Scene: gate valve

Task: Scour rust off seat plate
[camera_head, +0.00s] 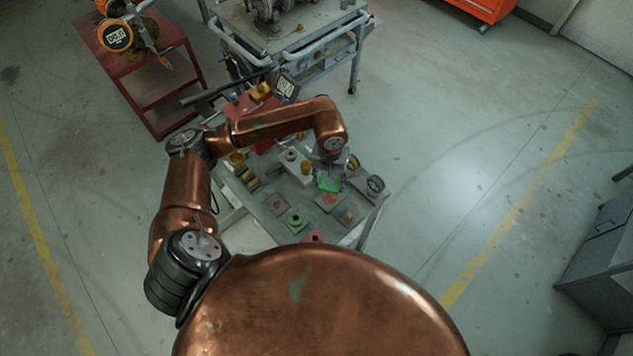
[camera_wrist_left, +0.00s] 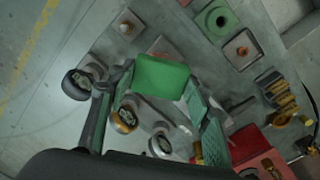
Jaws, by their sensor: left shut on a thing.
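My left gripper (camera_head: 328,172) is shut on a green scouring pad (camera_head: 329,185), held over the grey work cart. In the left wrist view the pad (camera_wrist_left: 160,78) sits between the two fingers. A square plate with reddish rust (camera_head: 328,202) lies right by the pad; in the wrist view the pad partly hides this plate (camera_wrist_left: 163,45). I cannot tell whether the pad touches it. Two similar plates with brown centres lie nearby, one to the left (camera_head: 277,203) and one to the right (camera_head: 348,216). My right gripper is not in view.
A green flanged block (camera_head: 294,220) lies near the cart's front edge. Dark round wheels (camera_head: 375,184) stand at the right. A red tray (camera_head: 240,108) is at the back left. A red table (camera_head: 165,85) and a grey trolley (camera_head: 300,38) stand beyond.

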